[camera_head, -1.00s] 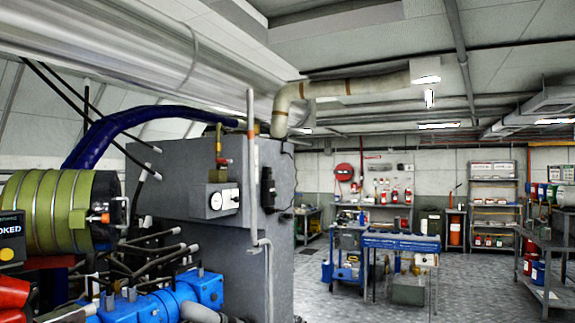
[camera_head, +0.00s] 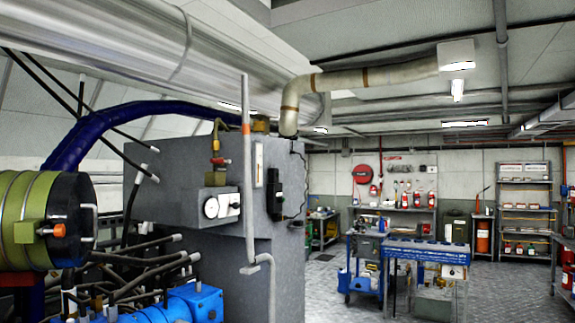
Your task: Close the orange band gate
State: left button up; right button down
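I see nothing that is clearly a gate with an orange band. A thin upright grey pipe (camera_head: 247,175) with a narrow orange band (camera_head: 246,129) stands in front of the big grey cabinet (camera_head: 190,190). A small brass and red valve fitting (camera_head: 218,160) sits on the cabinet just left of it. An orange-tipped fitting (camera_head: 58,230) sticks out of the green ribbed cylinder (camera_head: 30,215) at the left. I cannot tell which of these belongs to the task's gate. Neither of my grippers is in view.
Blue machinery (camera_head: 180,305) and several grey pipes (camera_head: 140,270) fill the lower left. A blue workbench (camera_head: 425,250) and a blue trolley (camera_head: 362,275) stand at the right. Shelves (camera_head: 525,210) stand at the back right. Open floor (camera_head: 325,290) lies right of the cabinet.

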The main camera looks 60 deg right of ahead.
aim_at(247, 164)
jog(key=i+l, duration=0.1)
jog(key=l, duration=0.3)
jog(key=i+l+z, duration=0.15)
jog(key=l, duration=0.7)
jog(key=i+l+z, duration=0.1)
jog(key=l, duration=0.3)
jog(key=i+l+z, duration=0.1)
jog(key=l, duration=0.3)
jog(key=i+l, duration=0.15)
jog(key=l, duration=0.2)
jog(key=i+l, duration=0.15)
jog(key=l, duration=0.2)
jog(key=i+l, duration=0.1)
jog(key=l, duration=0.25)
jog(key=i+l, duration=0.15)
jog(key=l, duration=0.2)
jog(key=i+l, duration=0.15)
jog(key=l, duration=0.2)
